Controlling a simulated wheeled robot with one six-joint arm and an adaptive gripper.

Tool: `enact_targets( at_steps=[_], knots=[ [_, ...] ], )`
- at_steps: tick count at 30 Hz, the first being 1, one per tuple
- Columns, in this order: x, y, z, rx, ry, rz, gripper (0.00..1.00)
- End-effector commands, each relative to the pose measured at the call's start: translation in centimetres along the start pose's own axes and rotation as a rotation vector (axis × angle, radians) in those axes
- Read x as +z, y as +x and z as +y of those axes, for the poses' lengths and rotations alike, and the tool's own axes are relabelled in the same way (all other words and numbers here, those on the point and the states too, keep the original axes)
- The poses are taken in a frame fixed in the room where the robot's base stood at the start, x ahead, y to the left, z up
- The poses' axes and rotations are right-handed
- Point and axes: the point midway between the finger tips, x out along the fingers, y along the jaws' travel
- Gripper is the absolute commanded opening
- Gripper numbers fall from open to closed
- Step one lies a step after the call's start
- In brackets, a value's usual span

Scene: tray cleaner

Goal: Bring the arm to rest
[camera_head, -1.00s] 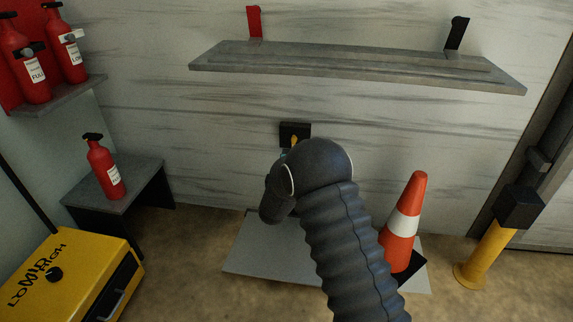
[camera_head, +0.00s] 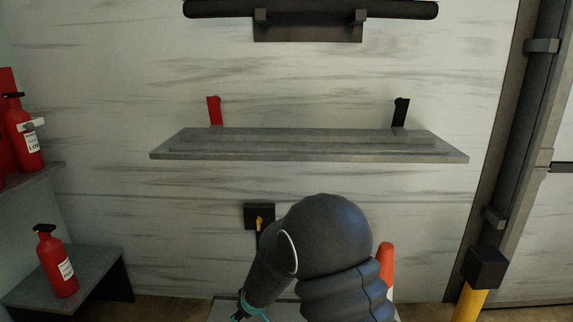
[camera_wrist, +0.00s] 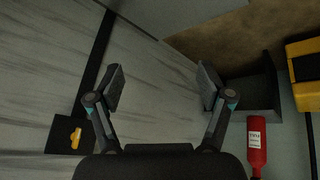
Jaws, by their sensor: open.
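My gripper shows in the wrist view (camera_wrist: 160,88), with its two fingers spread wide apart and nothing between them. In the head view my dark arm (camera_head: 318,240) reaches up from the bottom centre, and the gripper end (camera_head: 247,308) points down and left at the lower edge, partly cut off. The arm stands in front of the wall, below the grey shelf (camera_head: 310,153). It hides part of the orange cone (camera_head: 386,262).
A black wall box with a yellow switch (camera_head: 259,216) is just left of my arm. A red extinguisher (camera_head: 57,262) stands on a grey side table (camera_head: 100,262). A yellow post with a black top (camera_head: 470,301) is at right. A yellow box (camera_wrist: 306,75) shows in the wrist view.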

Motion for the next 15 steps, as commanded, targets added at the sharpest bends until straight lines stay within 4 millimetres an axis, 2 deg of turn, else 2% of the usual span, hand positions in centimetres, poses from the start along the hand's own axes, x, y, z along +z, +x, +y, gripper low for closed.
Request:
enact_targets(
  at_steps=[1,3,15],
  knots=[
    [0.8,-2.3,0.2,-0.022,0.048,-0.034,0.79],
    [2.2,-5.2,0.2,-0.052,0.118,-0.09,0.79],
    [10.6,-21.2,1.1,-0.079,0.427,-0.325,0.79]
  ],
)
